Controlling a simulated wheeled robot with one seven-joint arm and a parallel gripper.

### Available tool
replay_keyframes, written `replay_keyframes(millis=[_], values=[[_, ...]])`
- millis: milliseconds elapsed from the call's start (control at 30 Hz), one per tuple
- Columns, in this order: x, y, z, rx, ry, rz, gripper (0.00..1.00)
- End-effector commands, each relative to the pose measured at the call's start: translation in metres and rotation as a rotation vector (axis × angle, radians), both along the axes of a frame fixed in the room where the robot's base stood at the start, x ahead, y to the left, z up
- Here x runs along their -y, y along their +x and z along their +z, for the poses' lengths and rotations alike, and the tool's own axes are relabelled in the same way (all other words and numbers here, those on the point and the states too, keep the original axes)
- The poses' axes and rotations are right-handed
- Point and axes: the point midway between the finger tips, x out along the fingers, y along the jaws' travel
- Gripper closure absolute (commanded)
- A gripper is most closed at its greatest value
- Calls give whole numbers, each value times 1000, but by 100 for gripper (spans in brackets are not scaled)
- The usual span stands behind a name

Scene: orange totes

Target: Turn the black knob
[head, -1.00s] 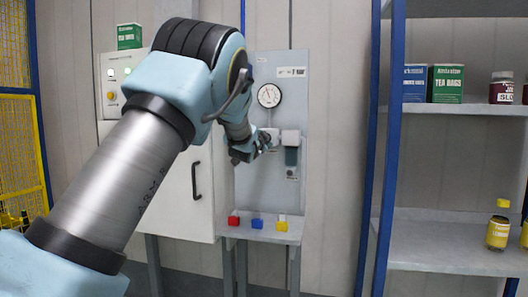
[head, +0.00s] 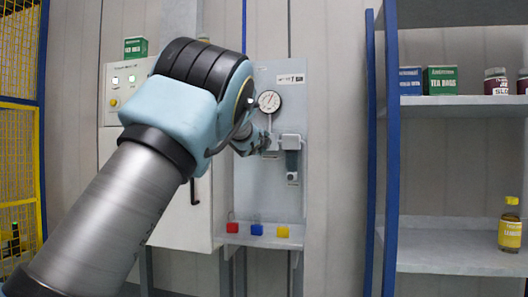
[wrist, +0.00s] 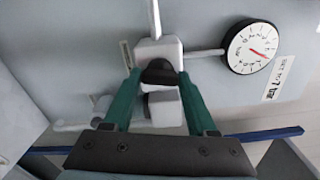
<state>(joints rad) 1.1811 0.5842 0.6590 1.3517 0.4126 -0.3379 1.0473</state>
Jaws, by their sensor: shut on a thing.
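The black knob (wrist: 158,73) sits on a pale valve block (wrist: 168,50) on the grey panel, in the middle of the wrist view. My gripper (wrist: 159,78) has its two green fingers on either side of the knob and is shut on it. In the head view my gripper (head: 262,143) is at the panel below the gauge, largely behind my own arm, and the knob is hidden there. The round white gauge (wrist: 252,47) has a red needle; it also shows in the head view (head: 269,101).
A grey filter-like unit (head: 291,150) hangs just right of my gripper. Red (head: 232,228), blue (head: 257,229) and yellow (head: 283,232) blocks lie on the ledge below. A white cabinet (head: 180,222) stands left; a blue-posted shelf (head: 450,241) with goods stands right.

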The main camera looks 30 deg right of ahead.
Motion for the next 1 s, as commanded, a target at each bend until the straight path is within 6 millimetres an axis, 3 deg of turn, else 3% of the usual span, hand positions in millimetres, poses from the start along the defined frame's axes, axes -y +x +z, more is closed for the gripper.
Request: replay_keyframes(millis=[400, 900, 933, 1000], values=[[0, 0, -2, 109, 120, 1, 98], [0, 0, -1, 119, 131, 0, 98], [0, 0, -1, 119, 131, 0, 40], [0, 0, -1, 119, 131, 0, 32]])
